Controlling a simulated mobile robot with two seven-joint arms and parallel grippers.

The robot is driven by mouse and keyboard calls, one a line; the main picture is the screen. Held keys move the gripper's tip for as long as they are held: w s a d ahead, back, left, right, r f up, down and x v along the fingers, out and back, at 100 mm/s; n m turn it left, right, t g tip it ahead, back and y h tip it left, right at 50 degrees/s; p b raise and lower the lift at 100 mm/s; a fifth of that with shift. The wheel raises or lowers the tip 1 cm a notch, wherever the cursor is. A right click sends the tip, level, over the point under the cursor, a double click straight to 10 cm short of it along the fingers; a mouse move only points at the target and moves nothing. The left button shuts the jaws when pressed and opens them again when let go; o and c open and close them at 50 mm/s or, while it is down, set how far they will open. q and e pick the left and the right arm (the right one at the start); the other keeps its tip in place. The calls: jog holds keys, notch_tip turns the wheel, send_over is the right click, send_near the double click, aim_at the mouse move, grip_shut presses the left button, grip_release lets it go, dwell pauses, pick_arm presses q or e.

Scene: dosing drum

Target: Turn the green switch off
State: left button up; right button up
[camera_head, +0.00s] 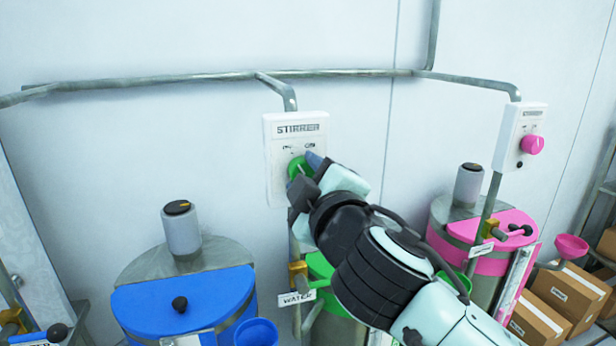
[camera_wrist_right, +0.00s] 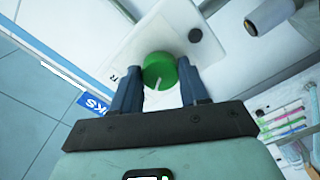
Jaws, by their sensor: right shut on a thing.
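The green switch (camera_head: 298,168) is a round knob on a white wall box labelled STIRRER (camera_head: 296,128). My right gripper (camera_head: 305,172) reaches up to it from the lower right and covers part of it. In the right wrist view the green knob (camera_wrist_right: 160,70) sits between the two fingers of my right gripper (camera_wrist_right: 161,88), which is shut on it. A pale line shows on the knob's face there. The knob's exact setting against the box marks is hard to read. My left gripper is not in view.
A pink knob (camera_head: 532,145) is on another box at the right. Below stand a blue-lidded drum (camera_head: 185,300), a green drum (camera_head: 318,268) partly behind my arm, and a pink drum (camera_head: 490,228). Cardboard boxes (camera_head: 568,290) are at lower right. Pipes (camera_head: 345,72) run along the wall.

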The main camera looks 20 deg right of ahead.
jog(key=o, duration=1.1)
jog(key=shift+c, duration=0.2)
jog(key=shift+s, duration=0.1)
pick_arm(q)
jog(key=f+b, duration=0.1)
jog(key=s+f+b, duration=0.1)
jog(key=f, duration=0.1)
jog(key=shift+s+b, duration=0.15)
jog(key=shift+b, duration=0.15)
pick_arm(e)
jog(key=s, duration=1.3)
jog(key=shift+s+d, duration=0.15)
jog(key=shift+d, duration=0.05)
